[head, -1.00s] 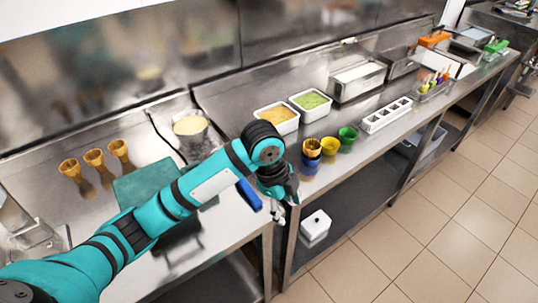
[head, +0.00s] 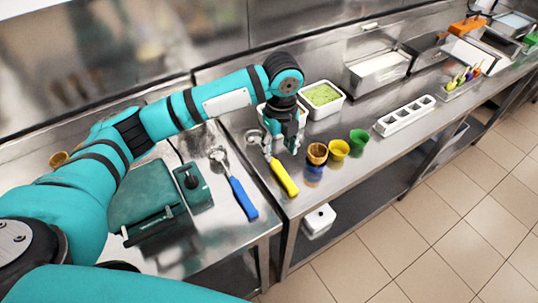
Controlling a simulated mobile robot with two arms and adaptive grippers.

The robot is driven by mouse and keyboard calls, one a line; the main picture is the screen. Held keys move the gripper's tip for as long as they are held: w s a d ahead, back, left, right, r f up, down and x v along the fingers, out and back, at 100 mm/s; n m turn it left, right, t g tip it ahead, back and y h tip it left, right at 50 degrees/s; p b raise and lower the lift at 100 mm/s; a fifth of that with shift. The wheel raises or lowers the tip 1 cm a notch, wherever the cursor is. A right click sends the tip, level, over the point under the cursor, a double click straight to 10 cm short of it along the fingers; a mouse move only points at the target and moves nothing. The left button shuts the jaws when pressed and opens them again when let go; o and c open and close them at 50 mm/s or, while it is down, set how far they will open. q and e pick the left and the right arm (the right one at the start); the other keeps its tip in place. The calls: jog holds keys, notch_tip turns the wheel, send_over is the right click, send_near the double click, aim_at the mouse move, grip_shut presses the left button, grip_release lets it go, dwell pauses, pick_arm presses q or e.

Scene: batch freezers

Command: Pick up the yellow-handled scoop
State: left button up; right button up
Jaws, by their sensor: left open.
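The yellow-handled scoop (head: 284,178) lies on the steel counter near its front edge, at the middle of the head view. Its handle points toward the front edge and its metal end lies farther back, partly hidden by my gripper. My left gripper (head: 281,151) is open and empty, pointing down just above the scoop, over the upper part of its handle. I cannot tell whether it touches the scoop. My right gripper is not in view.
A blue-handled scoop (head: 242,197) lies to the left, beside a green box (head: 194,185). Brown, yellow (head: 339,149) and green (head: 358,141) cups stand close on the right. A tub of green ice cream (head: 322,95) is behind. My arm hides part of the counter.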

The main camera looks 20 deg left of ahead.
aim_at(278, 166)
pick_arm(q)
jog(key=f, duration=0.1)
jog(key=w+f, duration=0.1)
jog(key=f, duration=0.1)
jog(key=shift+f+p, duration=0.2)
jog(key=shift+p, duration=0.1)
jog(key=shift+s+f+p, duration=0.1)
jog(key=shift+f+p, duration=0.2)
jog(key=shift+f, duration=0.5)
jog(key=shift+a+f+p, duration=0.25)
jog(key=shift+f+p, duration=0.55)
jog(key=shift+f, duration=0.35)
notch_tip(278, 166, down, 2)
jog(key=shift+f, duration=0.2)
jog(key=c, duration=0.6)
grip_shut()
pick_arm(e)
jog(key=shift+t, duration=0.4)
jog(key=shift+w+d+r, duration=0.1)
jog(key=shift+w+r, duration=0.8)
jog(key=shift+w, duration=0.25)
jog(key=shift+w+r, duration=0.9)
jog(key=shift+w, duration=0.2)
